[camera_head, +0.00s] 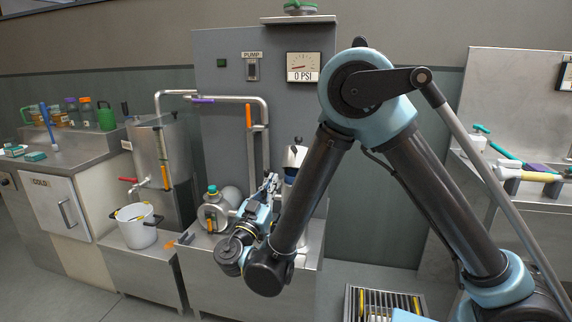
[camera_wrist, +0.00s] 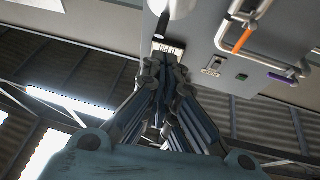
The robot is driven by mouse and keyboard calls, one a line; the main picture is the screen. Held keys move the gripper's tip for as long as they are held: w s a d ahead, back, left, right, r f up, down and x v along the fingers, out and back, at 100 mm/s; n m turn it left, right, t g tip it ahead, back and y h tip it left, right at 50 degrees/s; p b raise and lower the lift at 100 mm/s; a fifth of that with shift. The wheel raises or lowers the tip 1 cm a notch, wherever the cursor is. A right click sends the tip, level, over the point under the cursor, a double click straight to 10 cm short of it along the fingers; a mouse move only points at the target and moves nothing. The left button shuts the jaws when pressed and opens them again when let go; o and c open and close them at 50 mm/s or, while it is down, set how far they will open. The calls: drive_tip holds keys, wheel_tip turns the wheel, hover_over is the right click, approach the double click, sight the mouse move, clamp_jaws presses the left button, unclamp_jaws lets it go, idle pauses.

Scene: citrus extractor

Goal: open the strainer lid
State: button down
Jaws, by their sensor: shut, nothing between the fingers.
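My gripper (camera_head: 269,182) is shut and empty, raised over the steel bench in front of the grey pump panel. In the wrist view its closed fingers (camera_wrist: 165,58) point toward the panel. A pale upright fitting with a dark top and a blue band (camera_head: 294,157) stands just right of the fingers; it may be the strainer, but I cannot tell its lid apart. A pale rounded part (camera_wrist: 181,8) with a dark tip shows beyond the fingers in the wrist view. My arm hides part of the bench.
The panel (camera_head: 225,110) carries a gauge (camera_head: 303,67) reading 0 PSI. A steel pipe (camera_head: 225,99) with an orange handle (camera_head: 249,116) runs before it. A white pot (camera_head: 135,226) stands left. Tools lie on the right-hand bench (camera_head: 540,205).

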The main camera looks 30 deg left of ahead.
drive_tip(key=d+x, duration=0.1)
drive_tip(key=x, duration=1.2)
drive_tip(key=shift+w+a, duration=0.45)
drive_tip(key=shift+a+r, duration=0.15)
drive_tip(key=shift+r, duration=0.1)
